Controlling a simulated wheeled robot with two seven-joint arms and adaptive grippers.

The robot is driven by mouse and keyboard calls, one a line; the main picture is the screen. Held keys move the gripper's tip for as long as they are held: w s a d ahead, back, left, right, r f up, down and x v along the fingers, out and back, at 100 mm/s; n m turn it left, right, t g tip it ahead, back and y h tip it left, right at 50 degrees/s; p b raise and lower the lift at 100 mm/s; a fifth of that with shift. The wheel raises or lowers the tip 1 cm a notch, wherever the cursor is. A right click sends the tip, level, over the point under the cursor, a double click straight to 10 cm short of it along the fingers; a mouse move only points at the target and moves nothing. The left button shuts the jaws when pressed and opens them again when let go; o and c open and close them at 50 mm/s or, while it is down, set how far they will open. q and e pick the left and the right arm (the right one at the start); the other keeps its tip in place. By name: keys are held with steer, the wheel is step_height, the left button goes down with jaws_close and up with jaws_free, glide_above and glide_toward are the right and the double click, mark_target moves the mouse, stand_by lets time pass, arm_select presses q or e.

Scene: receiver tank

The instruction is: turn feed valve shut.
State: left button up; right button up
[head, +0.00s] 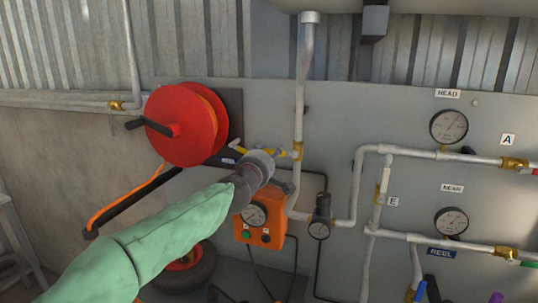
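A valve with a yellow lever (240,150) and a brass body (297,151) sits on the vertical grey pipe in the middle of the head view. No readable label names it as the feed valve. The lever lies roughly level, pointing left from the pipe. My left gripper (262,161) is in front of the lever and hides part of it. Its fingers point away from me, so I cannot tell whether they are open, shut or touching the lever. My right gripper is not in view.
A red hose reel (183,125) with a black crank is left of the gripper. An orange box (261,238) with a gauge is below it. A small regulator (320,218) is to the right. Pipes with gauges and brass valves (513,163) fill the right side.

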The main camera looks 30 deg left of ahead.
arm_select(q)
steer(key=v, duration=1.2)
stand_by(0.5)
